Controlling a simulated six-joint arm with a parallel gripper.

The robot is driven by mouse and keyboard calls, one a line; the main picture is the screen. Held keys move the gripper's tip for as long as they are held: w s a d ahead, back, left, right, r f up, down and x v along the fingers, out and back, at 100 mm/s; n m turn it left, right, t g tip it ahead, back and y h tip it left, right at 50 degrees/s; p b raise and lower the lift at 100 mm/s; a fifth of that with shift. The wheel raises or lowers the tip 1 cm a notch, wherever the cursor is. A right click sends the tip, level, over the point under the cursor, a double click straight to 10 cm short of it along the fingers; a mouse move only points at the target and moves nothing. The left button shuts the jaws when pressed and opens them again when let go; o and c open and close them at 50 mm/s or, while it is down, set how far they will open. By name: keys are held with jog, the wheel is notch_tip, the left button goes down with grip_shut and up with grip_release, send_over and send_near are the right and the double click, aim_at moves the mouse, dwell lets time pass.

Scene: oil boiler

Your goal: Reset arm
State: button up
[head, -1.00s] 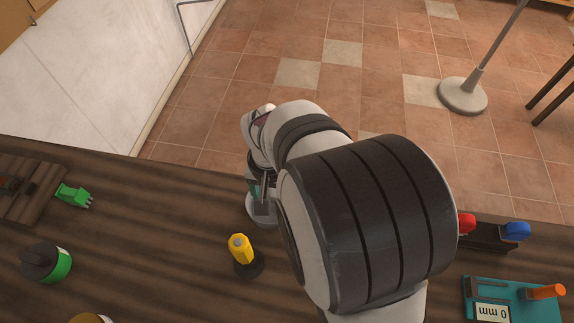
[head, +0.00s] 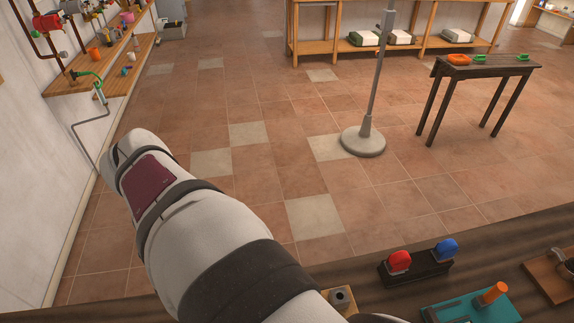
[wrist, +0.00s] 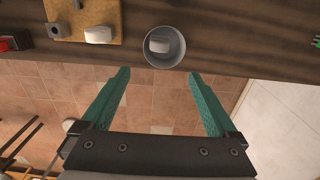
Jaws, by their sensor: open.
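My gripper (wrist: 161,74) shows in the wrist view with its two teal fingers spread wide and nothing between them. Its fingertips are near the edge of the dark wooden table (wrist: 225,50), with tiled floor behind the fingers. A round grey cup (wrist: 164,47) with a light block inside stands on the table just beyond the fingertips, apart from them. In the head view my arm reaches out to the upper left, and the gripper itself is hidden.
On the table in the head view are a black holder with red (head: 399,262) and blue (head: 446,250) handles and a teal device (head: 470,308). A grey stand (head: 363,141) and a dark side table (head: 487,68) are on the floor. Shelves (head: 105,75) line the left wall.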

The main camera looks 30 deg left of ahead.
jog(key=shift+r, duration=0.55)
jog(key=shift+d, duration=0.1)
jog(key=w+d+r+m, duration=0.2)
jog(key=w+d+m, duration=0.45)
jog(key=d, duration=0.85)
jog(key=s+d+f+m, duration=0.1)
jog(key=d+m, duration=0.1)
jog(key=d, duration=0.4)
jog(key=s+d+f+m+y, duration=0.1)
jog(key=s+d+f+m, duration=0.1)
jog(key=d, duration=0.5)
jog(key=s+d+f+m, duration=0.1)
jog(key=s+d+m, duration=0.1)
jog(key=d+m, duration=0.2)
jog(key=shift+s+d+f+y, duration=0.15)
jog(key=shift+d+f+y, duration=0.25)
jog(key=shift+d, duration=0.75)
